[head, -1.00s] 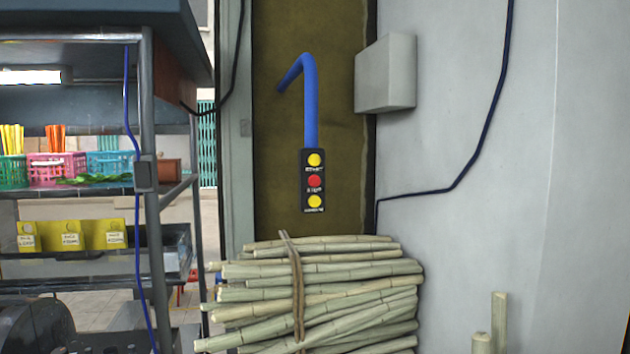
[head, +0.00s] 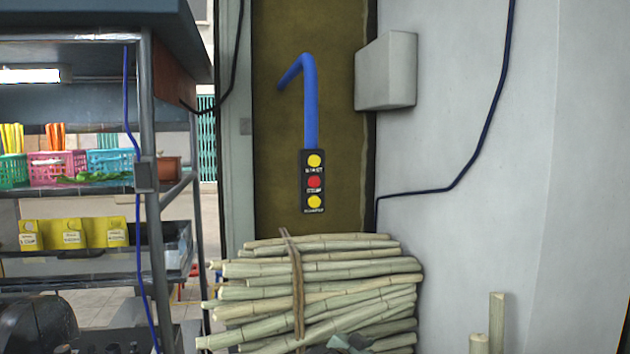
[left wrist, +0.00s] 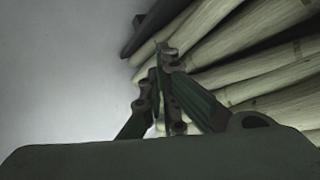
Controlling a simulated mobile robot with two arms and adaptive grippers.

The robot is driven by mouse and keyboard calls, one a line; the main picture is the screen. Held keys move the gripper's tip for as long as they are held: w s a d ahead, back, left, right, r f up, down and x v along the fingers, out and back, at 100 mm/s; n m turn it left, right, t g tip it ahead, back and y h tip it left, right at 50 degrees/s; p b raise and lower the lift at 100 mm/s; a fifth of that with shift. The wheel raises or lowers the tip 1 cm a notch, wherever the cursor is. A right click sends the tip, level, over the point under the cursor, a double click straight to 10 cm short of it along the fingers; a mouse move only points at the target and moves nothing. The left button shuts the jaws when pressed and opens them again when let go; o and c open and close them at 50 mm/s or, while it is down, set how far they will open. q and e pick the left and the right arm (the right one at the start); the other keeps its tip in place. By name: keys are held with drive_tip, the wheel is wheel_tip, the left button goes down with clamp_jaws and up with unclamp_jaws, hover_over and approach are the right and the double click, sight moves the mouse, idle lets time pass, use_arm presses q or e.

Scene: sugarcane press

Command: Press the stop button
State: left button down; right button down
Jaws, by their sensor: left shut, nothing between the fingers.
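A black control box (head: 306,204) hangs on a thick blue cable in front of a brown panel. It has a red button (head: 315,182) between two yellow buttons (head: 314,161); the small labels are hard to read. My left gripper (left wrist: 165,52) shows in the left wrist view with its fingers shut and empty, close to pale cane stalks. In the head view, a grey-green part (head: 350,343), probably of one of my grippers, shows at the bottom edge, in front of the cane and well below the box. My right gripper is not clearly in view.
A metal shelf (head: 150,175) with coloured baskets (head: 58,168) stands at left. Two cane pieces (head: 497,322) stand at lower right.

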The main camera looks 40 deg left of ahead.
use_arm(q)
drive_tip(key=s+d+r+m+t, duration=0.1)
drive_tip(key=s+r+t, duration=0.1)
drive_tip(key=r, duration=1.2)
drive_tip(key=s+d+r+t, duration=0.1)
drive_tip(key=s+d+r, duration=0.1)
drive_tip(key=r, duration=1.2)
drive_tip(key=s+d+r+m+t+p, duration=0.1)
drive_tip(key=s+r+t, duration=0.1)
drive_tip(key=s+r, duration=0.7)
drive_tip(key=s+d+r+m+t, duration=0.1)
drive_tip(key=s+d+r+t, duration=0.1)
drive_tip(key=s+r, duration=0.6)
drive_tip(key=s, duration=0.2)
drive_tip(key=shift+s+d+r+m+p, duration=0.2)
drive_tip(key=shift+s+r+m+p, duration=0.2)
